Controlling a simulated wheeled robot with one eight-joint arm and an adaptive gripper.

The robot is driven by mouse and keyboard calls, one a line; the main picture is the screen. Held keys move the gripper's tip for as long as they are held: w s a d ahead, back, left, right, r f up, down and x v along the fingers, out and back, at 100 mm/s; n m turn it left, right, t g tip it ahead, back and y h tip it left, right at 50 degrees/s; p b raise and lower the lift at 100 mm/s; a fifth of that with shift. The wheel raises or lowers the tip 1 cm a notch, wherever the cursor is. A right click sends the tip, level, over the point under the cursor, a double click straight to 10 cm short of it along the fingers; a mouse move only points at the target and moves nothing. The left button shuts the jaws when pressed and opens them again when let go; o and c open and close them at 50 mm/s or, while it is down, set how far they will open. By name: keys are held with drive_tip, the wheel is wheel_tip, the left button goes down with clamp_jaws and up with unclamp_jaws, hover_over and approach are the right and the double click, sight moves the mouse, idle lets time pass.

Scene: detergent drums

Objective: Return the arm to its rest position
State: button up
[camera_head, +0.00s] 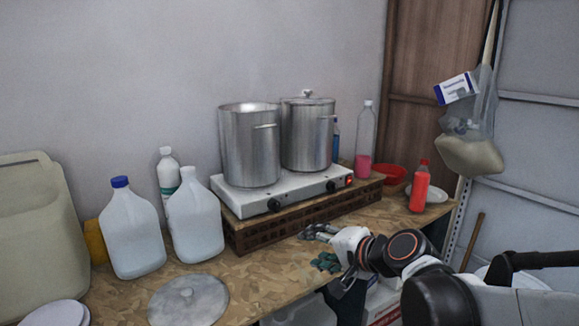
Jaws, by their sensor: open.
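My gripper (318,233) is at the end of my arm, which reaches in from the lower right. It is near the front edge of the wooden worktop (265,283), in front of the hotplate. Its fingers are open and point to the left, and I see nothing between them. A green thing (326,262), perhaps a glove, lies just below the gripper. I cannot tell whether the gripper touches the worktop.
Two metal pots (250,150) stand on a white hotplate (285,193) over a brown crate (290,225). White jugs (133,235) and a round lid (188,300) are at left. A red bottle (420,188) stands at right. A bag (470,140) hangs above my arm.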

drive_tip(key=s+d+f+n+g+h, duration=0.1)
drive_tip(key=s+d+f+n+h, duration=0.1)
drive_tip(key=s+d, duration=0.4)
drive_tip(key=s+d+f+n+g+h, duration=0.2)
drive_tip(key=s+d+n+h, duration=0.3)
drive_tip(key=s, duration=1)
drive_tip(key=d+n, duration=0.1)
drive_tip(key=d, duration=0.1)
drive_tip(key=shift+d+f+n, duration=0.3)
drive_tip(key=shift+f, duration=0.05)
drive_tip(key=shift+s, duration=0.1)
drive_tip(key=shift+c, duration=0.2)
